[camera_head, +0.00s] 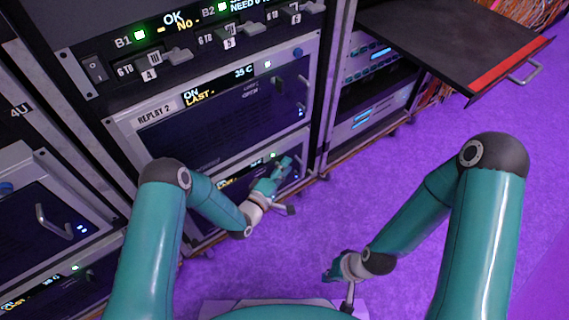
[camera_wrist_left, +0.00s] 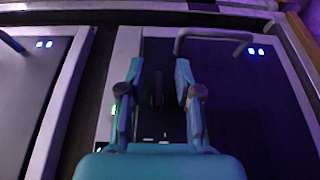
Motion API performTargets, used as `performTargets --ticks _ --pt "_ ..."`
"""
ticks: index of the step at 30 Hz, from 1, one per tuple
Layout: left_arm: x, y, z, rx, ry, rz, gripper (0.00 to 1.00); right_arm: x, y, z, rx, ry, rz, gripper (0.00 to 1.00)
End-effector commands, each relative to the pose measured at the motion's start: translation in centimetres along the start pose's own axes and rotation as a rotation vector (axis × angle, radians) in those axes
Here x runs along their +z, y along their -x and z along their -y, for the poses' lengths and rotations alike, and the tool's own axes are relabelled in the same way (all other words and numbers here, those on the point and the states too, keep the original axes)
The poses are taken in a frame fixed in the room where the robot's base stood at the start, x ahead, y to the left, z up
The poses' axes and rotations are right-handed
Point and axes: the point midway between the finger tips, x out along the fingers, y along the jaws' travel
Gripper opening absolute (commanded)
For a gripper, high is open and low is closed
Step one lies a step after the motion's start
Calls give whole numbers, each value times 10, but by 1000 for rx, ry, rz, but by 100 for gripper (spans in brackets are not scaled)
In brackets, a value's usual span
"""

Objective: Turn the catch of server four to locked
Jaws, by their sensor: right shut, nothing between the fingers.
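The lower server (camera_head: 232,185), under the one labelled REPLAY 2, has a dark front with lit text and a green light; its own name is hidden. My left gripper (camera_head: 284,164) is in front of its right part. In the left wrist view, my left gripper (camera_wrist_left: 155,72) has its two fingers apart. A dark upright shape, perhaps the catch (camera_wrist_left: 158,90), shows between them; I cannot tell its setting or whether the fingers touch it. My right gripper (camera_head: 331,276) is shut and empty, low over the floor, away from the rack.
The REPLAY 2 server (camera_head: 215,115) with its handle is above. A grey handle (camera_wrist_left: 212,36) with blue lights lies beyond my left fingers. A black shelf with a red edge (camera_head: 510,62) juts out at upper right. Purple floor (camera_head: 300,235) is clear between my arms.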

Motion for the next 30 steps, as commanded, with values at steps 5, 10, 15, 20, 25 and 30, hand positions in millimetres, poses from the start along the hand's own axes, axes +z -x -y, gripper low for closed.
performTargets --ticks 5,10,15,20,25,30 --pt "-10 6 0 0 0 -24 34 0 0 0 0 0 0 0" --pt "-14 9 0 0 0 -32 20 0 0 0 0 0 0 0" --pt "-15 10 0 -1 0 -35 0 0 0 0 0 0 0 0" --pt "-9 6 1 -2 1 -33 0 0 0 0 0 2 1 0" --pt "-15 10 0 -13 -3 -35 0 0 2 1 0 0 0 0" --pt "-17 11 -2 -57 -19 -38 0 0 9 3 0 0 0 0"
